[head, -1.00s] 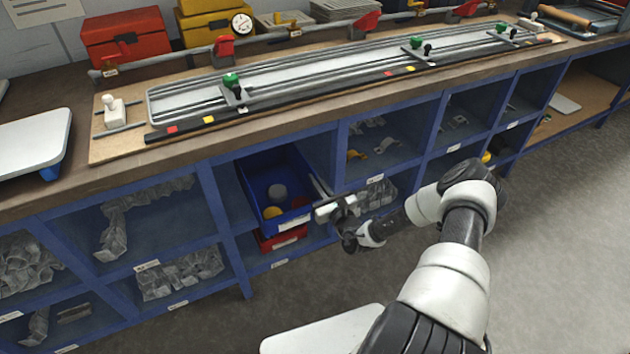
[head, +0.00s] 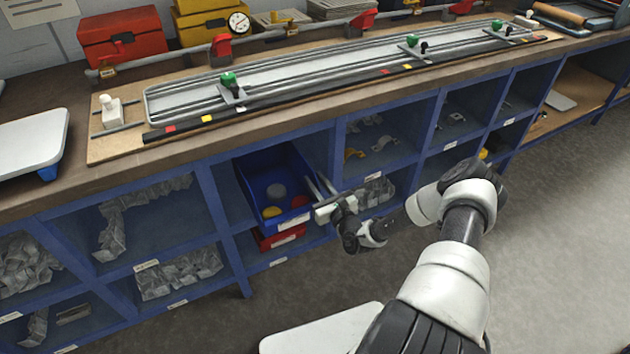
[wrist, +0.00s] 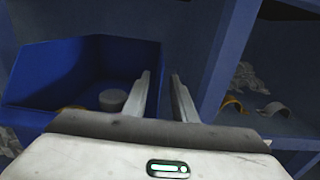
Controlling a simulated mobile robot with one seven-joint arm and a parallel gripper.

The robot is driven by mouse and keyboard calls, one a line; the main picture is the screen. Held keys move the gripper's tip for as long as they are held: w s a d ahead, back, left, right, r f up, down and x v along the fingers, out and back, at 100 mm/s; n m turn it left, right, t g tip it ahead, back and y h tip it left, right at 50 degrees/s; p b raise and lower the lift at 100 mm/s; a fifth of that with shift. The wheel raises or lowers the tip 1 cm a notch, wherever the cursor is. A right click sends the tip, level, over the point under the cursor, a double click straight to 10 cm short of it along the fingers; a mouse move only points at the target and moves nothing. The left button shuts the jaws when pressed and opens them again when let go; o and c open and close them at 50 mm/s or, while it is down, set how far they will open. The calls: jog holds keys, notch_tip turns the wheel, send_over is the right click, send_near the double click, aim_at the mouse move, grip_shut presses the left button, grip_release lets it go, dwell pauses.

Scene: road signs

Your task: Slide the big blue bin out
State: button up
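The big blue bin (head: 253,184) sits in an upper cubby of the blue shelf, its white-labelled front at the opening. It holds a grey round piece (head: 277,190) and a yellow piece (head: 271,211). My gripper (head: 318,182) is at the bin's right front side, fingers pointing into the shelf.
A red bin (head: 280,237) sits directly below the blue bin. A shelf divider (wrist: 222,60) stands close on the right, with a cubby of curved brackets (head: 384,143) beyond it. The worktop (head: 180,160) overhangs above. The floor (head: 560,240) in front is clear.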

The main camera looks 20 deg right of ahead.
jog(key=s+d+p, duration=0.2)
jog(key=s+p, duration=0.1)
jog(key=s, duration=1.3)
jog(key=shift+s+d, duration=0.3)
jog(key=shift+s, duration=0.05)
jog(key=shift+r, duration=0.1)
jog(key=w+a+r+n+g+y, duration=0.1)
jog(key=a+r+n+g+y, duration=0.75)
jog(key=r+n, duration=0.45)
jog(key=s+a+r+n+g, duration=0.6)
jog(key=a+r+n+g, duration=0.2)
jog(key=r+n, duration=0.25)
jog(key=s+d+r+n+t+h, duration=0.2)
jog(key=s+r+n+h, duration=0.25)
jog(key=r, duration=0.45)
jog(key=s+d+r+n+t+h, duration=0.25)
jog(key=r+n+h, duration=0.35)
jog(key=r, duration=0.3)
jog(key=s+r, duration=0.2)
jog(key=s, duration=0.5)
notch_tip(320, 180, up, 19)
jog(key=a+p, duration=0.1)
jog(key=p, duration=1.8)
jog(key=shift+s+h+p, duration=0.3)
jog(key=shift+h+p, duration=0.1)
